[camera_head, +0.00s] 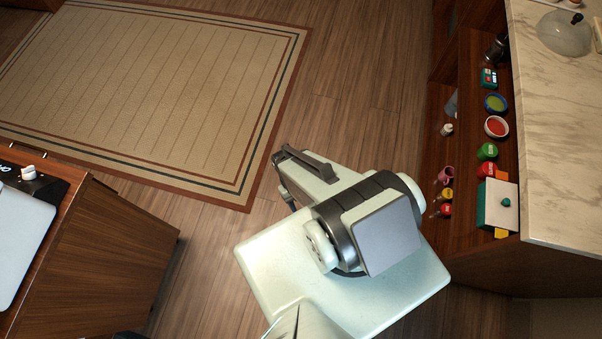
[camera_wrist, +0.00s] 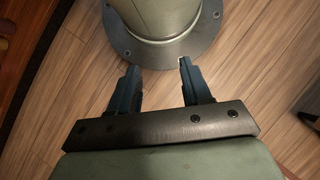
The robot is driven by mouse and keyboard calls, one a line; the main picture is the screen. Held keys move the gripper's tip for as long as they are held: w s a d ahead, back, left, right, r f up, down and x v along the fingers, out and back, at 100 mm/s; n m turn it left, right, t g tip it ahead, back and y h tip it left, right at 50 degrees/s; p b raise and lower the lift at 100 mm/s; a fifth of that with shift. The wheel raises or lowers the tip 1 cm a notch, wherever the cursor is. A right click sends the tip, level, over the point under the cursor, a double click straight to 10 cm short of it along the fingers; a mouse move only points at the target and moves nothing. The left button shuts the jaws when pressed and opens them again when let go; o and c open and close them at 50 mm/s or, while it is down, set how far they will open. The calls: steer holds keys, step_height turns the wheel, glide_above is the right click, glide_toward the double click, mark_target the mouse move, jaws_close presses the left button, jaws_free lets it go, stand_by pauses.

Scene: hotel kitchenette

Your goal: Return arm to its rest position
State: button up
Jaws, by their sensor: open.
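My gripper (camera_wrist: 158,75) is open and empty in the wrist view, its two dark fingers apart. Between and beyond the fingertips the wrist view shows the wooden floor (camera_wrist: 70,75) and my own round column foot. No object is held.
A striped rug (camera_head: 150,90) lies on the wooden floor (camera_head: 350,70) at upper left. A wooden cabinet (camera_head: 100,255) stands at lower left. At right, a marble counter (camera_head: 560,150) stands beside a wooden shelf (camera_head: 465,120) with several small items. Open floor lies between.

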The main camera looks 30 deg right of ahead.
steer(key=shift+s+a+f, duration=0.1)
steer(key=shift+s+a, duration=0.2)
steer(key=shift+s, duration=0.4)
